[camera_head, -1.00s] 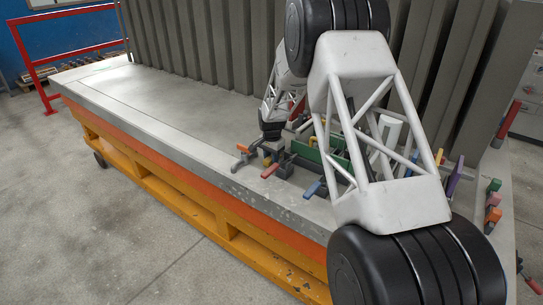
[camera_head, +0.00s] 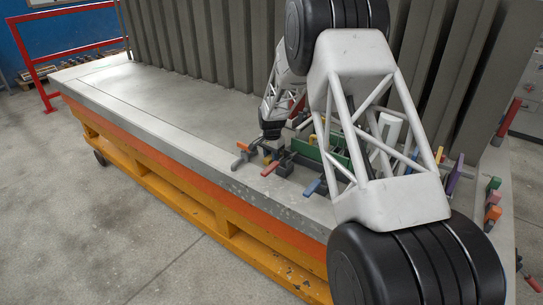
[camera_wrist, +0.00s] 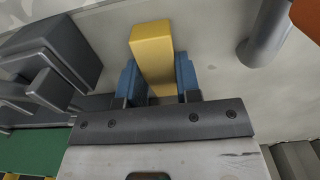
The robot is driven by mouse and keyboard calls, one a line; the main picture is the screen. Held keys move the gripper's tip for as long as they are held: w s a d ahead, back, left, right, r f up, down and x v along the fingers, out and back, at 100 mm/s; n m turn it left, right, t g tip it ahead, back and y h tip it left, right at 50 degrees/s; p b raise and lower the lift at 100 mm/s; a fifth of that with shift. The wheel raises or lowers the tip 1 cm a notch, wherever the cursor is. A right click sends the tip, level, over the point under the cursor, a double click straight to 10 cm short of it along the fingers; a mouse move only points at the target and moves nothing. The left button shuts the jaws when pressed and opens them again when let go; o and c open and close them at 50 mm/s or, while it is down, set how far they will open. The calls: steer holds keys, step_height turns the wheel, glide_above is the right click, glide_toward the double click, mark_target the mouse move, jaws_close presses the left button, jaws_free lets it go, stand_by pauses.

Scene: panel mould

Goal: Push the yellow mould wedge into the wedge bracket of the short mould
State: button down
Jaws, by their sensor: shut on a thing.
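The yellow mould wedge (camera_wrist: 154,58) is between the two blue fingertips of my gripper (camera_wrist: 158,82) in the wrist view. My gripper is shut on it, and its far end sticks out past the fingertips above the grey table surface. In the head view, a small yellow piece (camera_head: 267,160) shows below my wrist. The short mould (camera_wrist: 35,152) shows as a green panel at the lower left of the wrist view. Dark grey blocks (camera_wrist: 62,50) stand left of the wedge, apart from it; I cannot tell which is the wedge bracket. My arm hides much of the mould in the head view.
Clamps with orange (camera_head: 242,147), red (camera_head: 270,168) and blue (camera_head: 313,187) handles stand along the table's front edge. A grey post (camera_wrist: 264,40) stands right of my gripper. Several coloured pieces (camera_head: 493,199) sit at the table's right end. The left table top (camera_head: 150,90) is clear.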

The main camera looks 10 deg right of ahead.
steer(key=shift+w+d, duration=1.4)
steer(key=shift+w, duration=0.05)
stand_by(0.7)
steer(key=c, duration=0.8)
jaws_free()
steer(key=shift+d, duration=0.1)
steer(key=shift+c, duration=0.2)
steer(key=shift+c, duration=0.3)
steer(key=shift+r, duration=0.3)
steer(key=shift+o, duration=0.8)
steer(key=shift+r, duration=3.65)
